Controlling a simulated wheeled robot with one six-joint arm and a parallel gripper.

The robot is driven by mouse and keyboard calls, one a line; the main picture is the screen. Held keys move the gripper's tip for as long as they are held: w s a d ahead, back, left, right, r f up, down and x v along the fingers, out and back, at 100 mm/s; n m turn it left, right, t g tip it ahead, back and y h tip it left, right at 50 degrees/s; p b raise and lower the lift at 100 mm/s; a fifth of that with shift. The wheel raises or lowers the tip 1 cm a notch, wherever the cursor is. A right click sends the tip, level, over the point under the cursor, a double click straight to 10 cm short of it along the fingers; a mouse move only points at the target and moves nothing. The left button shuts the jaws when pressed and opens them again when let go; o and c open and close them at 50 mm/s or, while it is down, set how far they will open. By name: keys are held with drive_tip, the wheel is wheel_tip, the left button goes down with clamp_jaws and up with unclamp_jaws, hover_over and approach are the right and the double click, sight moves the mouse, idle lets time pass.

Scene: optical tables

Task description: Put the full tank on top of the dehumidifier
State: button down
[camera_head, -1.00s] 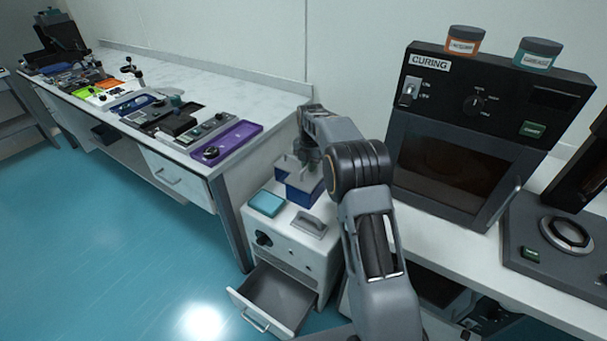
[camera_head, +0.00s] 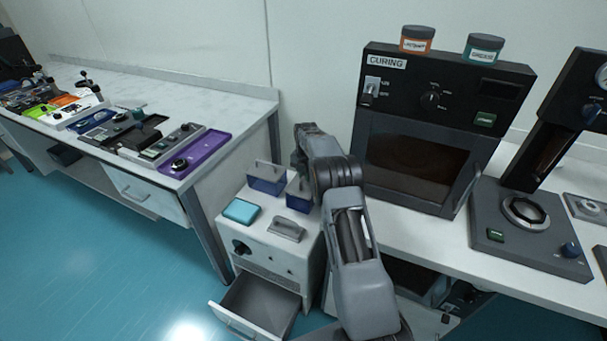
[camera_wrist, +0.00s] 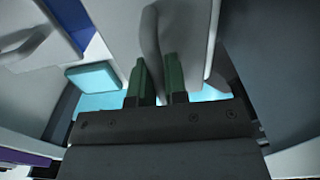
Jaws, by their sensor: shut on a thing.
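The dehumidifier (camera_head: 257,245) is a white cabinet with a dark knob. One blue tank (camera_head: 267,181) with an upright grey handle stands at the back of its top. A second blue tank (camera_head: 299,199) is to its right, partly hidden by my arm. My gripper (camera_wrist: 157,70) has its green fingers closed on a grey upright handle (camera_wrist: 151,32), apparently the right tank's. The arm hides the fingers in the head view. I cannot tell whether the right tank touches the top, or how full either tank is.
A teal box (camera_head: 241,211) and a grey handled piece (camera_head: 287,231) occupy the top's front. A drawer (camera_head: 258,303) is open below. The curing oven (camera_head: 417,140) stands close right. A bench with trays (camera_head: 203,155) is at left.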

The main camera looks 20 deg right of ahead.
drive_tip(key=shift+w+d+f, duration=0.1)
drive_tip(key=shift+d+f, duration=0.15)
drive_tip(key=shift+d, duration=0.1)
drive_tip(key=shift+f, duration=1.45)
